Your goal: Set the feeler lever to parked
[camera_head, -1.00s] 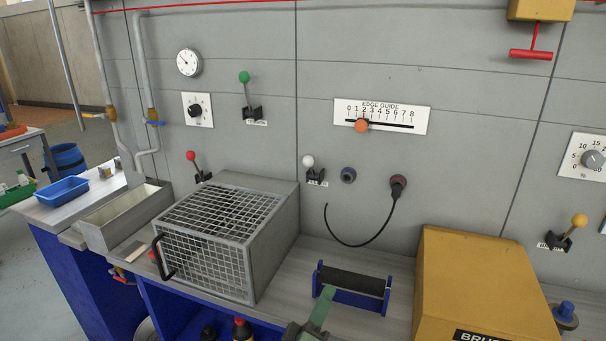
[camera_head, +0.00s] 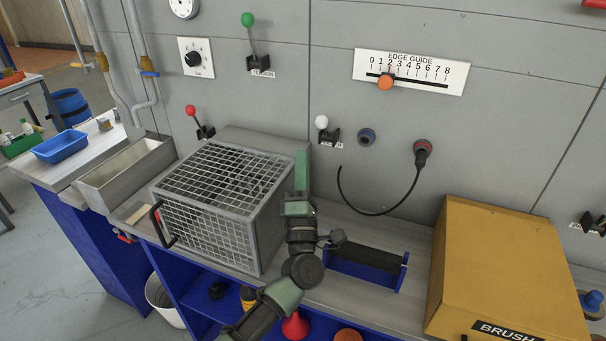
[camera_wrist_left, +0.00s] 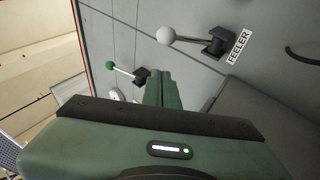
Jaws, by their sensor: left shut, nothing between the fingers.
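The feeler lever has a white ball knob (camera_head: 321,122) on a short stem over a black bracket, on the grey wall panel right of the mesh cage. In the left wrist view the white knob (camera_wrist_left: 166,35) points left from its bracket, beside a label reading FEELER (camera_wrist_left: 238,47). My left gripper (camera_head: 302,157) is shut and empty, raised in front of the panel, below and slightly left of the white knob, apart from it. In the left wrist view its green fingers (camera_wrist_left: 161,76) are together, below the knob. My right gripper is not in view.
A mesh cage (camera_head: 222,186) stands left of my left arm. A black roller on a blue stand (camera_head: 366,262) and a yellow brush box (camera_head: 509,265) are to the right. A green-knobbed lever (camera_head: 247,20) and a red-knobbed lever (camera_head: 190,110) are on the panel. A black cable (camera_head: 375,213) hangs nearby.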

